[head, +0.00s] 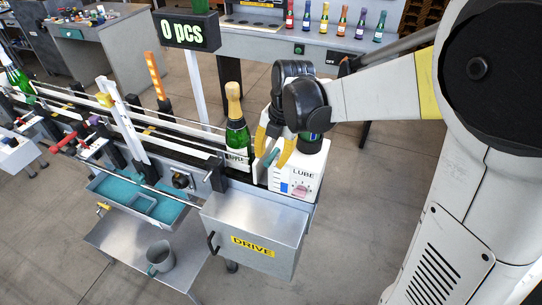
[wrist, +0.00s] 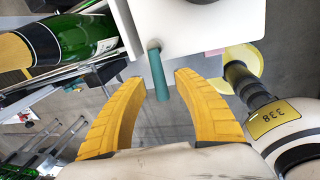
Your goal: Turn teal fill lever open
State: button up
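The teal fill lever (wrist: 158,76) is a short teal rod sticking out from a white box (wrist: 205,22) in the wrist view. My gripper (wrist: 162,84) is open, its two yellow fingers on either side of the rod, with a visible gap to each. In the head view my gripper (head: 269,160) is at the white box marked LUBE (head: 304,184), and a teal piece shows between the fingers. The wrist view does not show clearly how deep the rod lies between the fingertips.
A green champagne bottle (head: 237,128) stands upright on the conveyor just left of the gripper; it also shows in the wrist view (wrist: 75,38). A metal DRIVE box (head: 254,225) hangs in front. A sign (head: 190,33) reads 0 pcs. Several small bottles stand on the back bench (head: 270,32).

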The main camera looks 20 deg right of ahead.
notch_tip(320, 180, up, 12)
jog(key=s+d, duration=0.1)
jog(key=shift+s+d, duration=0.3)
jog(key=shift+d, duration=0.05)
jog(key=shift+f, duration=0.15)
jog(key=s+f+m+t+b, duration=0.3)
jog(key=s+f+m+b, duration=0.2)
jog(key=m, duration=0.8)
jog(key=s+d+f+m+t+h+b, duration=0.1)
jog(key=s+f+m+b, duration=0.5)
jog(key=m, duration=0.8)
jog(key=s+f+t, duration=0.1)
jog(key=s+f, duration=0.2)
jog(key=f, duration=0.1)
jog(key=shift+s+d+t+h, duration=0.3)
jog(key=shift+s+t, duration=0.1)
